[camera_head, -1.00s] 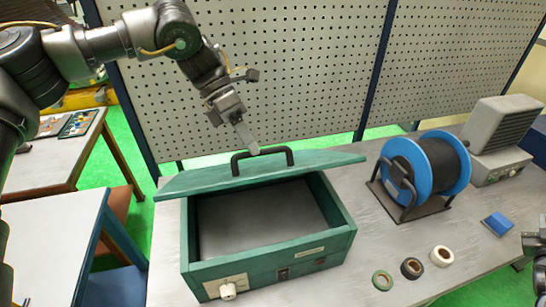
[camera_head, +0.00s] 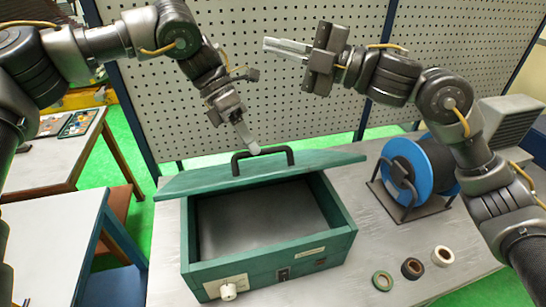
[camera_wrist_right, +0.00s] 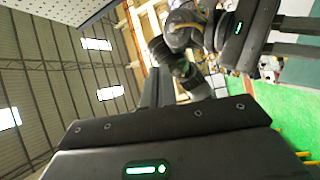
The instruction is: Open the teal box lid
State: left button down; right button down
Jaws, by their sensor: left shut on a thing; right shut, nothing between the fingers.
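The teal box (camera_head: 272,258) stands on the workbench with its inside showing, empty as far as I can see. Its teal lid (camera_head: 325,166) is raised and tilted back over the box's rear edge, with a black handle (camera_head: 262,155) on it. My left gripper (camera_head: 252,147) is shut at the lid's handle, its fingertips at the handle's top. My right gripper (camera_head: 272,46) is shut and empty, up in the air in front of the pegboard, above and to the right of the left gripper. In the right wrist view its fingers (camera_wrist_right: 155,88) lie together.
A blue cable reel (camera_head: 408,165) stands right of the box, partly behind my right arm. The pegboard (camera_head: 270,90) rises behind the bench.

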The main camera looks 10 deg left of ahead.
pick_arm(q)
jog(key=shift+w+a+f, duration=0.1)
jog(key=shift+a+f, duration=0.05)
pick_arm(e)
jog(key=s+a+f+n+g+h, duration=0.2)
jog(key=s+a+f+n+h, duration=0.15)
jog(key=s, duration=0.35)
jog(key=s+a+f+n+g+h, duration=0.2)
jog(key=s+a+n+h, duration=0.25)
jog(key=s, duration=0.25)
jog(key=n+t+h, duration=0.1)
jog(key=t+h, duration=0.5)
jog(key=h, duration=0.3)
send_near(274, 171)
jog(key=shift+w+a+r+x, duration=0.15)
jog(key=shift+w+x, duration=0.1)
jog(key=shift+x, duration=0.95)
jog(key=shift+w+a+r+x, duration=0.1)
jog(key=shift+w+r+x, duration=0.1)
jog(key=shift+x, duration=1)
jog(key=shift+w+r+x, duration=0.15)
jog(key=shift+w+x, duration=0.1)
jog(key=shift+x, duration=0.95)
